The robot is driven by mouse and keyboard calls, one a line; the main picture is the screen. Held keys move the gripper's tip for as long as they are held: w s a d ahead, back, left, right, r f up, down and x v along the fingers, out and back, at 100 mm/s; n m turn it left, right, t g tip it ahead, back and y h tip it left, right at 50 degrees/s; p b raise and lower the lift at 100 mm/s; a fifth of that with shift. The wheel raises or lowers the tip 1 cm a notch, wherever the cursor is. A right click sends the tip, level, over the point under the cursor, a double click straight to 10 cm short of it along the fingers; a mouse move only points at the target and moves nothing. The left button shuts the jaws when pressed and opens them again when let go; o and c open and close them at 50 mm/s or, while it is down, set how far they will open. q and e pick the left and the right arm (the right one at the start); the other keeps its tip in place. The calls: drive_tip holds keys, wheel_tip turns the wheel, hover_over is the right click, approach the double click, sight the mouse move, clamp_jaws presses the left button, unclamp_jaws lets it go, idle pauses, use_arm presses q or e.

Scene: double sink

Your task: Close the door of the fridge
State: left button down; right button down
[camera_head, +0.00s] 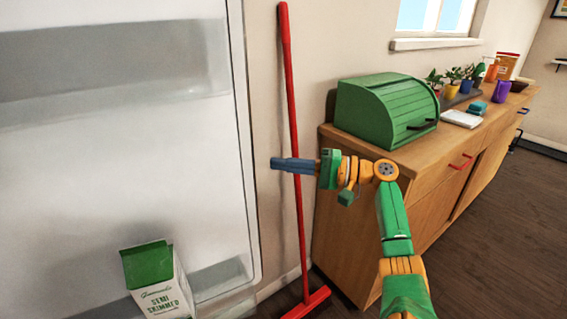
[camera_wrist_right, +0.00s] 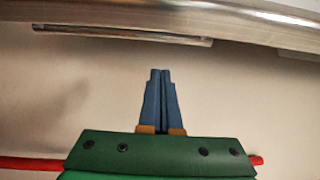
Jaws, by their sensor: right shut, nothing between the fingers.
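The fridge door (camera_head: 215,165) fills the left of the head view. It stands open, with its white inner side and shelf racks facing me. A green and white milk carton (camera_head: 157,283) stands in its lower part. My right gripper (camera_head: 273,163) comes in from the right with its blue fingers together and empty, pointing left just right of the door's edge. In the wrist view the shut fingers (camera_wrist_right: 160,73) point at a pale surface, with a shiny metal bar (camera_wrist_right: 190,16) across the top. I cannot tell whether they touch the door. My left gripper is out of view.
A red broom (camera_head: 292,130) leans on the wall behind my right gripper. A wooden cabinet (camera_head: 345,215) with a green bread box (camera_head: 385,112), plants and other items on top stands to the right. The dark floor at the lower right is clear.

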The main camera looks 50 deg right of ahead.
drive_tip(key=w+a+p, duration=0.2)
drive_tip(key=w+a, duration=0.1)
drive_tip(key=a, duration=0.2)
drive_tip(key=shift+p, duration=0.4)
drive_tip(key=shift+a, duration=0.2)
